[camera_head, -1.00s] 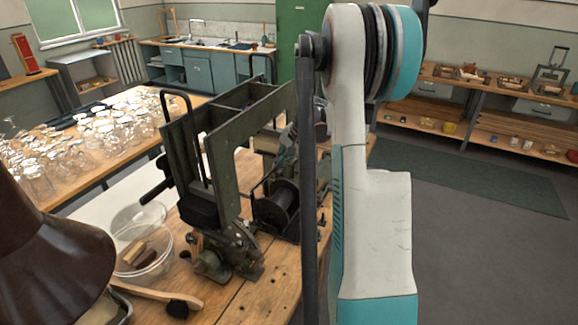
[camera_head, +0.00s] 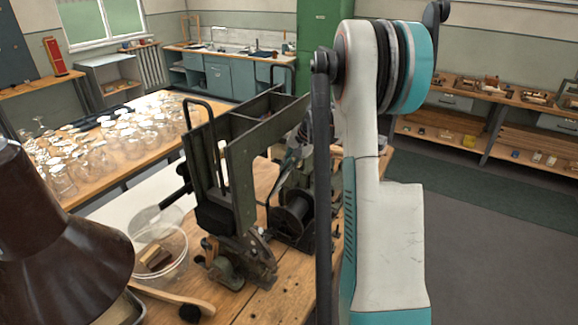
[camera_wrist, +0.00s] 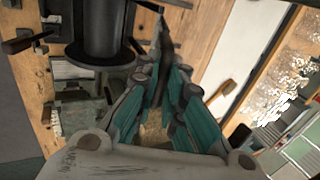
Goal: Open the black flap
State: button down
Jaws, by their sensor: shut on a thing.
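A dark green tufting machine (camera_head: 240,175) stands on the wooden workbench, with an open frame and a black spool (camera_head: 293,215) beside it. In the wrist view my gripper (camera_wrist: 165,72) has its teal-padded fingers closed together at the tips around a thin dark piece (camera_wrist: 164,42). This piece looks like the black flap, seen nearly edge-on; how far it is open cannot be told. In the head view my gripper is mostly hidden behind my arm and the machine frame. The spool also shows in the wrist view (camera_wrist: 98,28), left of the fingers.
A clear bowl (camera_head: 160,255) with wooden blocks and a wooden-handled brush (camera_head: 170,300) lie left of the machine. A brown lamp shade (camera_head: 60,235) fills the lower left. Many glasses (camera_head: 95,145) stand on the table behind. Floor at right is clear.

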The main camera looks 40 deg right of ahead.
jog(key=c, duration=1.7)
grip_release()
jog(key=v, duration=1.2)
